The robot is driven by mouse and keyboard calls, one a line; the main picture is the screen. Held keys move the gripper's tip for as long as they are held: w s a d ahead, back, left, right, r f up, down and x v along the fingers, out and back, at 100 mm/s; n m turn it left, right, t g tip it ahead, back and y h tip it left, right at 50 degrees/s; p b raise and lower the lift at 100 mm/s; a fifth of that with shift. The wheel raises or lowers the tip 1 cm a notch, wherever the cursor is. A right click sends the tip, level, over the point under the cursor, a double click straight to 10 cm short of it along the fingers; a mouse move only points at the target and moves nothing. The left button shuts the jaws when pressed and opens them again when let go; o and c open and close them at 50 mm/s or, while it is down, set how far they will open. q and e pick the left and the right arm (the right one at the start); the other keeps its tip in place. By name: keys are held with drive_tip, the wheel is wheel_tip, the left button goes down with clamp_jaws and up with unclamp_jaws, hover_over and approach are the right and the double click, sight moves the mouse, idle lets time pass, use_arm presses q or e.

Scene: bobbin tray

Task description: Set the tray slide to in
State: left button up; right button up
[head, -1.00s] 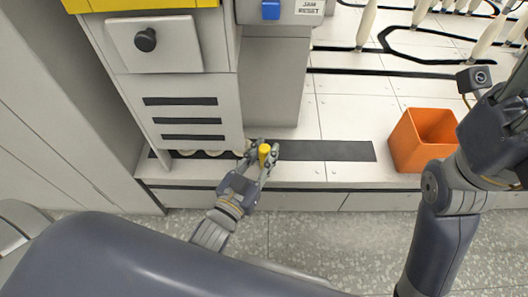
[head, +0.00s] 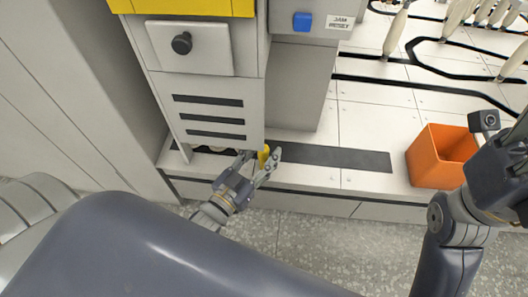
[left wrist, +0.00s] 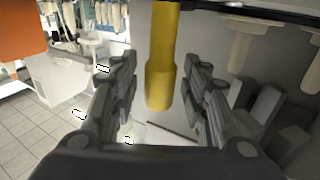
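The yellow handle (head: 263,153) of the tray slide stands at the lower right corner of the pale machine cabinet. My left gripper (head: 262,159) is at this handle, with one finger on each side of it. In the left wrist view the yellow handle (left wrist: 161,70) is between the two spread fingers, and I see gaps beside it.
A dark strip (head: 335,157) runs along the ledge right of the handle, and it is clear. An orange bin (head: 432,160) stands on the ledge at the right. The slotted cabinet front (head: 205,85) rises above the left gripper. Pale pegs stand at the upper right.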

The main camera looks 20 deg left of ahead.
use_arm(q)
drive_tip(key=s+a, duration=0.2)
drive_tip(key=s, duration=0.9)
drive_tip(key=shift+s+a, duration=0.15)
drive_tip(key=shift+s, duration=0.25)
drive_tip(key=shift+r, duration=0.1)
